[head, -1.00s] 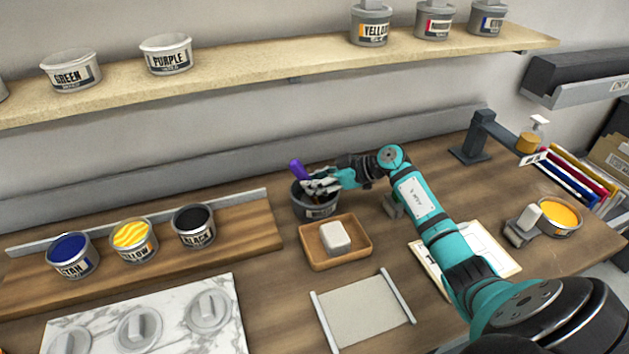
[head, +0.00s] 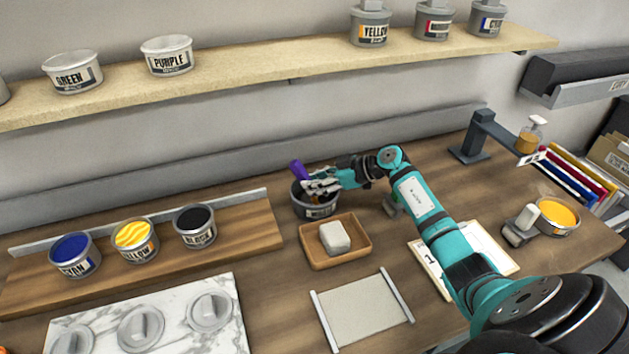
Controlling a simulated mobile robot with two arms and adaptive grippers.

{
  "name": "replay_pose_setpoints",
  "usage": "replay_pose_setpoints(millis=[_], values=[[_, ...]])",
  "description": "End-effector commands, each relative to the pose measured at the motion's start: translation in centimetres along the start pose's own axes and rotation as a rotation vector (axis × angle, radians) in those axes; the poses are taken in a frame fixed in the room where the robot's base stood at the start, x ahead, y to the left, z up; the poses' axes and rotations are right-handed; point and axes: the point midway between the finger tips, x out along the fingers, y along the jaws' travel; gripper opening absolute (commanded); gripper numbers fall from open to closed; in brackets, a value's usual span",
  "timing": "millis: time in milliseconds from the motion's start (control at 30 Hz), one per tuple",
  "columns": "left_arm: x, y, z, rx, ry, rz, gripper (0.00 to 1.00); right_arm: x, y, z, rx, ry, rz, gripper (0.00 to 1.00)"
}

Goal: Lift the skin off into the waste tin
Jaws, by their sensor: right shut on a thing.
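My right gripper (head: 322,183) is shut on a purple-handled tool (head: 299,172) at the mouth of a dark grey tin (head: 314,207), behind the wooden tray. The tool's lower end is hidden by the tin and the gripper, and I cannot see inside the tin. On the wooden riser at left stand open tins of blue ink (head: 73,249), yellow ink (head: 134,235) with a wrinkled, streaked surface, and black ink (head: 195,222). My left gripper is not in view.
Lids (head: 140,327) lie on a marble slab (head: 222,282) at front left. A wooden tray (head: 350,259) holds a pale block (head: 334,237). A grey sheet (head: 362,311) lies in front. An open orange-yellow tin (head: 557,216) stands at right. A shelf (head: 250,73) with tins hangs above.

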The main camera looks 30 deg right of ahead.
Motion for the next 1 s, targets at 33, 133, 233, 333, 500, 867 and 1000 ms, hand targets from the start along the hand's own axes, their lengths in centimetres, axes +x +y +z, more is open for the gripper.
replay_pose_setpoints(millis=[33, 133, 233, 333, 500, 867, 1000], values=[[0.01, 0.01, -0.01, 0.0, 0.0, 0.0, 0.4, -0.01, 0.01, 0.0, 0.0, 0.0, 0.0, 0.0], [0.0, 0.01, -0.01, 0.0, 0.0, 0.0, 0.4, -0.01, 0.01, -0.01, 0.0, 0.0, 0.0, 0.0], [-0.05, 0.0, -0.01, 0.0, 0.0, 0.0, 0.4, -0.02, 0.01, -0.02, 0.0, 0.0, 0.0, 0.0], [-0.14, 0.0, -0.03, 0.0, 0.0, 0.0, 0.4, -0.03, 0.01, -0.02, 0.0, 0.0, 0.0, 0.0], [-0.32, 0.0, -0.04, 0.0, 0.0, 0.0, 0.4, -0.02, 0.01, -0.01, 0.001, 0.0, 0.0, 0.0], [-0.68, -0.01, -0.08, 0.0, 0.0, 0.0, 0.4, 0.0, 0.01, 0.01, 0.001, 0.001, 0.0, 0.0], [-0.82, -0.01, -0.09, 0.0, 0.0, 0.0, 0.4, 0.02, 0.0, 0.04, 0.0, 0.001, 0.0, 0.0]])
